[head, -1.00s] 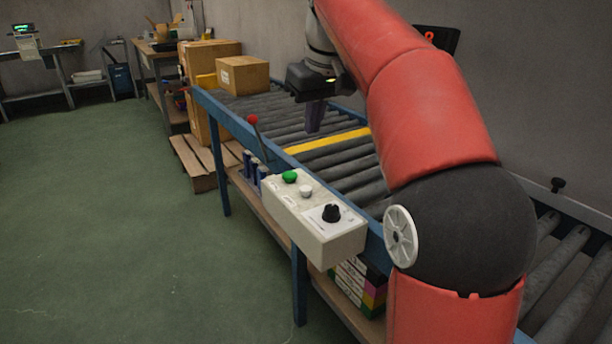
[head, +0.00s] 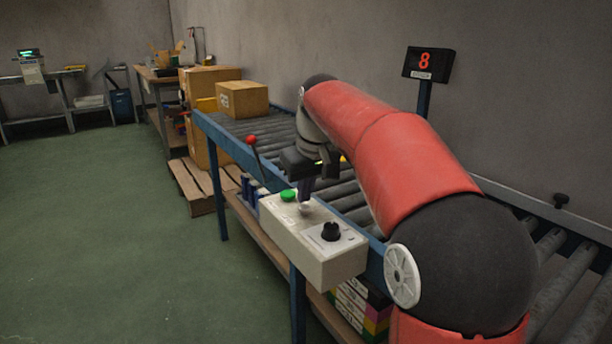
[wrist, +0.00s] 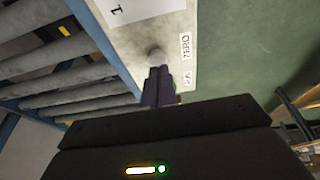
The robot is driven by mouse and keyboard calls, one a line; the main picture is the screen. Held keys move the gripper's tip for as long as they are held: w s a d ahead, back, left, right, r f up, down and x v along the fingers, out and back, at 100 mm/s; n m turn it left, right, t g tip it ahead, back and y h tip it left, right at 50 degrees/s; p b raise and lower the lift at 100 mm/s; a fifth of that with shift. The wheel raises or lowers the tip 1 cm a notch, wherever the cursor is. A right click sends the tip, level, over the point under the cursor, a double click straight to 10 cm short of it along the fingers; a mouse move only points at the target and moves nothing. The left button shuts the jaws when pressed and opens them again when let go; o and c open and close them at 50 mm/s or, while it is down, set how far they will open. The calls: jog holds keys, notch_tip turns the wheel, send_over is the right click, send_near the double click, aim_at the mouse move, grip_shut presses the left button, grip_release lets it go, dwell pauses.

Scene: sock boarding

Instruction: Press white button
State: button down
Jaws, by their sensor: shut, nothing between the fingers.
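The beige control box (head: 318,250) is mounted on the near side of the conveyor. The white button (head: 304,210) is on its top face, between the green button (head: 287,196) and the black knob (head: 330,232). My gripper (head: 304,197) points down, shut and empty, with its fingertips right at the white button. In the wrist view, the shut fingertips (wrist: 159,72) cover part of the white button (wrist: 154,51), beside a ZERO label. I cannot tell whether they touch it.
A red-knobbed lever (head: 252,140) stands left of the box. The display (head: 430,64) behind the conveyor reads 8. Cartons (head: 242,99) sit at the conveyor's far end. The green floor (head: 110,230) at left is open.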

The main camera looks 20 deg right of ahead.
aim_at(305, 208)
jog(key=shift+f, duration=0.55)
jog(key=shift+s+f+b, duration=0.1)
jog(key=shift+f+b, duration=0.35)
jog(key=shift+f, duration=0.7)
jog(key=shift+r+p, duration=0.5)
notch_tip(305, 208, up, 5)
jog(key=p, duration=0.4)
jog(key=shift+a+f, duration=0.1)
jog(key=v, duration=0.9)
jog(key=shift+s, duration=0.15)
